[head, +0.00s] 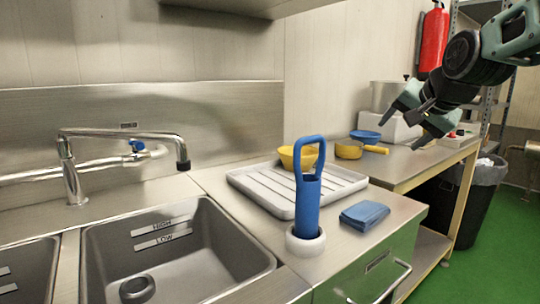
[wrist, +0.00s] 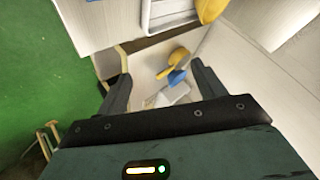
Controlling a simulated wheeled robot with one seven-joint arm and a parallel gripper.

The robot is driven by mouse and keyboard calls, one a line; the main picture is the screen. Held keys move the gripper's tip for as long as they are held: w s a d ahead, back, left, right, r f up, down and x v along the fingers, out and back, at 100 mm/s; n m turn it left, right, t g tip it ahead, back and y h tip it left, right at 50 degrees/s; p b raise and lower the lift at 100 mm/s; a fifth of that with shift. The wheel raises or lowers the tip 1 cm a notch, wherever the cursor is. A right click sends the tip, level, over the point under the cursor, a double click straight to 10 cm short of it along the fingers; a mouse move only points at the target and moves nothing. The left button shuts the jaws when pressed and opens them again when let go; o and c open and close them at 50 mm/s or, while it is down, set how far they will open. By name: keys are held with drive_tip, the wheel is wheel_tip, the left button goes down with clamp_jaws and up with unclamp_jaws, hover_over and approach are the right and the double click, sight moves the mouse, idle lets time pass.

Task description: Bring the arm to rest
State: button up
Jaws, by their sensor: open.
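My gripper (head: 407,124) is at the upper right in the head view, held in the air above the far counter. Its two fingers are spread apart with nothing between them. In the wrist view the fingers (wrist: 162,88) stand at left and right, also apart and empty. The arm reaches in from the right edge of the head view. No object touches the fingers in either view.
A blue tool (head: 308,190) stands upright in a white ring beside the sink (head: 180,250). A black bin (head: 478,210) stands right.

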drive_tip(key=s+d+f+n+g+h, duration=0.15)
drive_tip(key=s+f+n+g, duration=0.25)
drive_tip(key=s+f, duration=0.8)
drive_tip(key=s+d+f+n+g, duration=0.2)
drive_tip(key=s+f+n+g, duration=0.15)
drive_tip(key=s+f, duration=0.8)
drive_tip(key=s+a+r+n+g, duration=0.1)
drive_tip(key=s+a+n, duration=0.4)
drive_tip(key=a, duration=0.4)
drive_tip(key=s+a+n+g, duration=0.1)
drive_tip(key=s+a+n, duration=0.2)
drive_tip(key=s+a, duration=0.5)
wheel_tip(320, 180, up, 14)
drive_tip(key=w+a+p, duration=0.1)
drive_tip(key=p, duration=1.3)
drive_tip(key=shift+y+p, duration=0.3)
drive_tip(key=shift+y, duration=0.15)
